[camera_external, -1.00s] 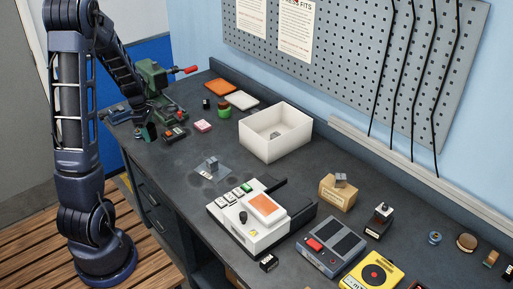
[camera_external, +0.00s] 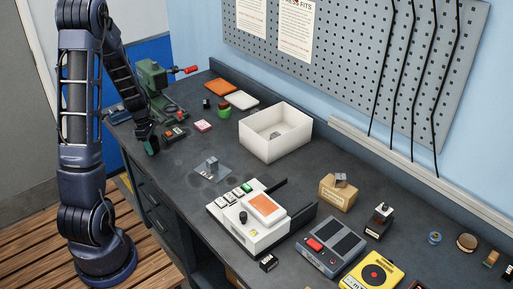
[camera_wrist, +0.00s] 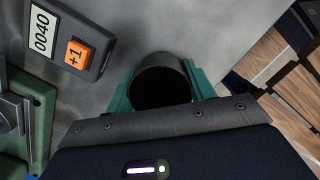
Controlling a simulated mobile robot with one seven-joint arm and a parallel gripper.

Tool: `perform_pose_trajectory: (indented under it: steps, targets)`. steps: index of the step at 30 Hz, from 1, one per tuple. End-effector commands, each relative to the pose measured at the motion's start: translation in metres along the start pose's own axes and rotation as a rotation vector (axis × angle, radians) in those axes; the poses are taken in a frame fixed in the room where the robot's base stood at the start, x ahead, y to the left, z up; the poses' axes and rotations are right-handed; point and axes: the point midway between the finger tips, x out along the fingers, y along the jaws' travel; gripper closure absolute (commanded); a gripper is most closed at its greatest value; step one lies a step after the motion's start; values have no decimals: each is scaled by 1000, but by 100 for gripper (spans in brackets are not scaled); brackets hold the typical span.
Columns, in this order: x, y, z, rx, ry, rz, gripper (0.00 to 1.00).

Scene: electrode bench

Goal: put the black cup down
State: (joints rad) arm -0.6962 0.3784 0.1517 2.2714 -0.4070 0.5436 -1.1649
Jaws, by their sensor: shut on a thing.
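The black cup (camera_wrist: 160,84) shows in the wrist view between the two green fingers of my gripper (camera_wrist: 162,92), its dark mouth facing the camera. The fingers are shut on its sides. In the external view my gripper (camera_external: 152,145) is at the left front edge of the dark bench (camera_external: 190,165), low near the surface. The cup cannot be made out there. I cannot tell whether the cup touches the bench.
A counter (camera_wrist: 71,42) reading 0040 with an orange +1 button lies left of the cup. A green vise (camera_external: 152,80) stands behind my gripper. A white bin (camera_external: 272,140) is farther right. The bench edge and wooden floor (camera_wrist: 285,70) are close on the right in the wrist view.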

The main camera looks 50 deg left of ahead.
Motion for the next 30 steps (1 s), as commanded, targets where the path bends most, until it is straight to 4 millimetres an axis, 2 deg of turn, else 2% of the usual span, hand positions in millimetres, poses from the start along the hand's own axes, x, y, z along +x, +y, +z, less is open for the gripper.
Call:
perform_pose_trajectory:
  steps: [1,4,13,17,23,30]
  targets:
    - [1,0,0,0,0,0,44]
    - [1,0,0,0,0,0,25]
    - [0,0,0,0,0,0,24]
    - [-7,0,1,1,1,2,24]
    - [-37,0,1,2,0,4,24]
    - [-82,1,1,2,0,4,24]
